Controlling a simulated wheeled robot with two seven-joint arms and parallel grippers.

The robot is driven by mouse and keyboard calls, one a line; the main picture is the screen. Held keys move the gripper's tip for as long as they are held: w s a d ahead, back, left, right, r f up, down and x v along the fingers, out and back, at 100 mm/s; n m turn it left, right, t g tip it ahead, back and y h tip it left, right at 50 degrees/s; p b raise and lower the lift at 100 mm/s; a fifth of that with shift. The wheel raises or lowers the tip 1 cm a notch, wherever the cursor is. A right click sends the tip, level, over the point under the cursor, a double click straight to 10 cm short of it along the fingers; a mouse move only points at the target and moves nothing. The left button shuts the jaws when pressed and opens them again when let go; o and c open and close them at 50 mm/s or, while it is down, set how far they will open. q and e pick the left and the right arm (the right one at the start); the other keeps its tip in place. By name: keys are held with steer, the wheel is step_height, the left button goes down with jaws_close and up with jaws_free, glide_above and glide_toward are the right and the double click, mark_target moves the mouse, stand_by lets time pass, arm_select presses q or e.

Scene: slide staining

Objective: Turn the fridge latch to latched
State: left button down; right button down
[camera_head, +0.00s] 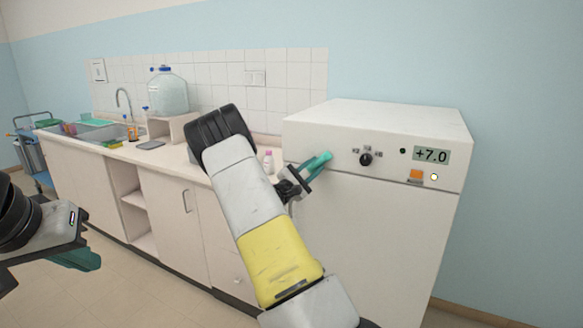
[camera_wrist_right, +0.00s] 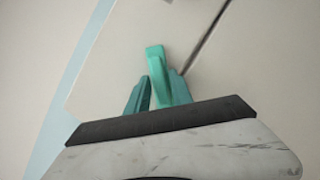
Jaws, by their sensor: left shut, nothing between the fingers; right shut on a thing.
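The fridge (camera_head: 385,215) is a white unit with a door below a control panel. Its bright green latch (camera_wrist_right: 156,62) sticks up between the darker teal fingers of my right gripper (camera_wrist_right: 160,95) in the right wrist view. In the head view, my right gripper (camera_head: 312,170) is at the upper left of the fridge front, shut on the latch, which the fingers partly cover. The latch's exact angle is hard to tell. My left gripper (camera_head: 80,260) is at the lower left, away from the fridge, shut and empty.
The fridge panel has a black knob (camera_head: 366,159), an orange switch (camera_head: 415,175) and a display (camera_head: 432,155) reading +7.0. A counter (camera_head: 120,152) with a sink, a large water bottle (camera_head: 168,92) and small bottles runs to the left. The floor in front is clear.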

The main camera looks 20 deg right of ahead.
steer(key=n+t, duration=0.1)
steer(key=n, duration=0.2)
steer(key=n+t, duration=0.1)
steer(key=n, duration=0.2)
steer(key=shift+s+f+t, duration=0.1)
steer(key=shift+f+t, duration=0.05)
steer(key=shift+t, duration=0.25)
steer(key=n+t+y, duration=0.1)
steer(key=n, duration=0.2)
steer(key=n+t+y, duration=0.1)
steer(key=n+t, duration=0.1)
steer(key=n, duration=0.1)
steer(key=shift+d, duration=0.1)
steer(key=shift+s+n, duration=0.1)
steer(key=shift+n, duration=0.5)
steer(key=c, duration=1.4)
jaws_free()
steer(key=shift+o, duration=0.2)
steer(key=v, duration=0.7)
steer(key=shift+s+a+f, duration=0.2)
steer(key=shift+s, duration=0.05)
